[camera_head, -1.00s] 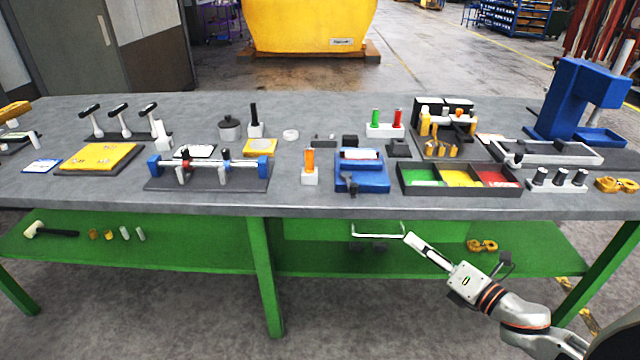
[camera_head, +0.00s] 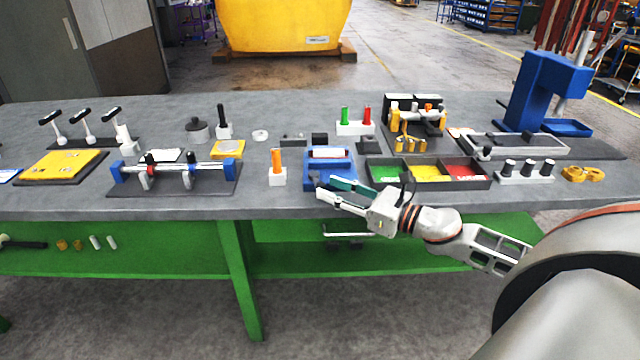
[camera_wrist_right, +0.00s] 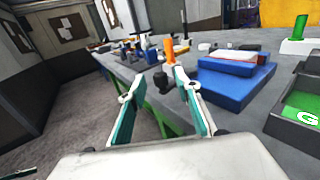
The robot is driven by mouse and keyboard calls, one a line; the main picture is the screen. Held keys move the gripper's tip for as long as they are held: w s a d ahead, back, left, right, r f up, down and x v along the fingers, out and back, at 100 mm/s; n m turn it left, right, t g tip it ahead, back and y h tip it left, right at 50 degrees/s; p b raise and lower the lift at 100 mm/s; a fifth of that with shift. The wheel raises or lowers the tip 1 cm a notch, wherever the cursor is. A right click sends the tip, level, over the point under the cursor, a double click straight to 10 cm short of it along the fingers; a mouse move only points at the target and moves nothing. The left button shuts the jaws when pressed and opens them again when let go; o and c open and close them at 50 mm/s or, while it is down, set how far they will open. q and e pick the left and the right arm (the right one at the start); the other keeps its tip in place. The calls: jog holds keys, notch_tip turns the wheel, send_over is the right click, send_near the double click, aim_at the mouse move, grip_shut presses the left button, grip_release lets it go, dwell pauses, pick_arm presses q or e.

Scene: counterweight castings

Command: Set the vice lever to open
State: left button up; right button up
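The blue vice (camera_head: 338,174) sits near the front edge of the grey workbench, with a white and red label strip on top. It also shows in the right wrist view (camera_wrist_right: 228,84). Its dark lever knob (camera_wrist_right: 160,82) sticks out at the vice's front left; in the head view it is partly hidden by my gripper. My right gripper (camera_head: 326,188) is open, its teal-padded fingers pointing left at the vice's front. In the wrist view the knob appears between the two fingertips, with no clear contact. My left gripper is out of view.
An orange-handled tool in a white block (camera_head: 277,172) stands just left of the vice. A tray with green, yellow and red compartments (camera_head: 428,184) lies to its right, close behind my right gripper.

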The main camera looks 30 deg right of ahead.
aim_at(321, 184)
jog(key=shift+x, duration=1.9)
grip_shut()
